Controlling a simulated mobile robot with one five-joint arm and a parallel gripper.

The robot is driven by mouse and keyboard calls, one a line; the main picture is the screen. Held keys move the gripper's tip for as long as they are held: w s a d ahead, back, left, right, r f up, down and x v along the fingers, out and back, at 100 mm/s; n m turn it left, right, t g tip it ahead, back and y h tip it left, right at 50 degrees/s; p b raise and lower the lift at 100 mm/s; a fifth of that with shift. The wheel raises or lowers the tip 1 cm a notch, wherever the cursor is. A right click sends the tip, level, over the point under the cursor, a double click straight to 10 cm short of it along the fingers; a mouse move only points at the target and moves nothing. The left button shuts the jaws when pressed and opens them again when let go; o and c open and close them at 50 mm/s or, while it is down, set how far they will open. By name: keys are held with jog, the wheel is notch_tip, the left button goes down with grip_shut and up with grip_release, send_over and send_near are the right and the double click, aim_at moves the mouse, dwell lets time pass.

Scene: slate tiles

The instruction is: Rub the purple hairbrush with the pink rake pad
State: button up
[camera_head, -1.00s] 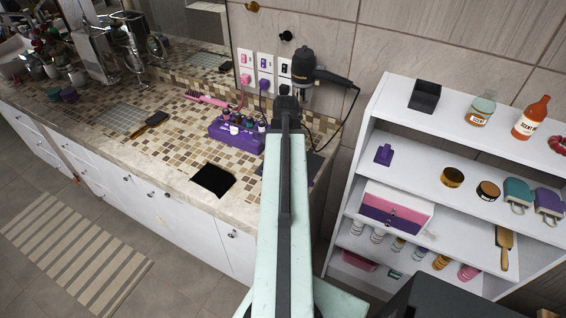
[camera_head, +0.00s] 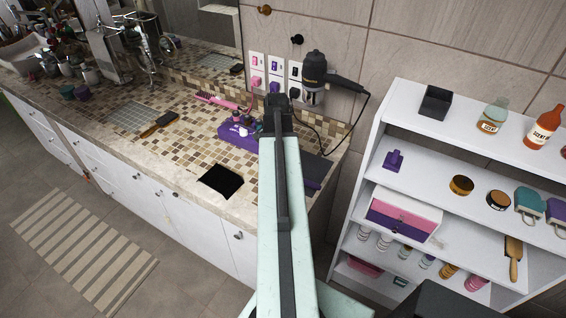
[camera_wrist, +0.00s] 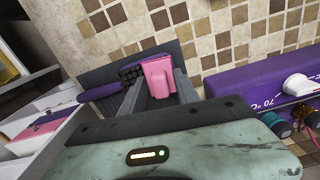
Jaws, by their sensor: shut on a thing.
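In the wrist view my gripper (camera_wrist: 160,92) is shut on the pink rake pad (camera_wrist: 158,78), a small pink block standing between its fingers. The purple hairbrush (camera_wrist: 100,91) lies on a dark mat (camera_wrist: 185,52), its handle pointing left. Its black bristled head (camera_wrist: 130,72) is right beside the pad's left side. I cannot tell whether pad and brush touch. In the head view my arm reaches over the counter and hides the pad.
A purple box (camera_head: 238,132) with small bottles stands left of my arm on the tiled counter; it also shows in the wrist view (camera_wrist: 255,82). A hairdryer (camera_head: 314,75) hangs on the wall. White shelves (camera_head: 385,130) stand at right. A black square (camera_head: 221,180) lies near the counter's front edge.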

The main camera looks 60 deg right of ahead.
jog(key=shift+w, duration=0.9)
notch_tip(320, 180, up, 6)
jog(key=p, duration=0.6)
jog(key=shift+s, duration=0.1)
notch_tip(320, 180, up, 3)
jog(key=p, duration=0.3)
